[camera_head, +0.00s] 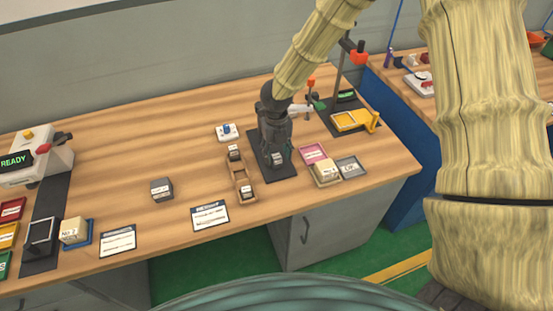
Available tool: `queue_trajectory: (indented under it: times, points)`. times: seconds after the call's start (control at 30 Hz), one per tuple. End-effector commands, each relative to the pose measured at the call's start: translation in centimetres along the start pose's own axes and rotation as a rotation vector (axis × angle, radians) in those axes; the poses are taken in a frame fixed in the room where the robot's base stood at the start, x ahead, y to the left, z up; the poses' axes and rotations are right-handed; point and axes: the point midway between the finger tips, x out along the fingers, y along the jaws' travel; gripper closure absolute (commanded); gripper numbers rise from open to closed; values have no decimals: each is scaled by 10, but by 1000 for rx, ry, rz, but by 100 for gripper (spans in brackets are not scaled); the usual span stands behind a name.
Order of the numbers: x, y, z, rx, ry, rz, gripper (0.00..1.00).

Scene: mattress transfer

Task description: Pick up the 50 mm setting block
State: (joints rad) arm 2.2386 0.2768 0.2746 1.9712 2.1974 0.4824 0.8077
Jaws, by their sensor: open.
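My gripper (275,146) points down over a dark plate (288,174) right of the table's middle. Its jaws are open. A small grey block with a pale label (278,159) shows at the fingertips; whether it is between them or just beside them cannot be told. Two other small labelled blocks sit in a wooden rack left of the plate, one at the back (235,153) and one at the front (246,190). A larger grey block (161,189) stands alone farther left. The labels are too small to read, so I cannot tell which is the 50 mm setting block.
Pink (312,153) and grey (350,167) trays lie right of the plate, with a tan block (326,171) at the pink one's front. A stand with an orange-red part (358,55) rises behind. A white button box (227,131) is behind the rack. The left-centre table is mostly clear.

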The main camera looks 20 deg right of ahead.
Motion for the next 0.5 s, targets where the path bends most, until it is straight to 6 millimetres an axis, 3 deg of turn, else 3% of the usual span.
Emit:
queue_trajectory:
  times: [0.23, 0.5]
  points:
    - [24, 0, 1, 2, 2, -1, 48]
    - [30, -1, 1, 2, 0, 1, 48]
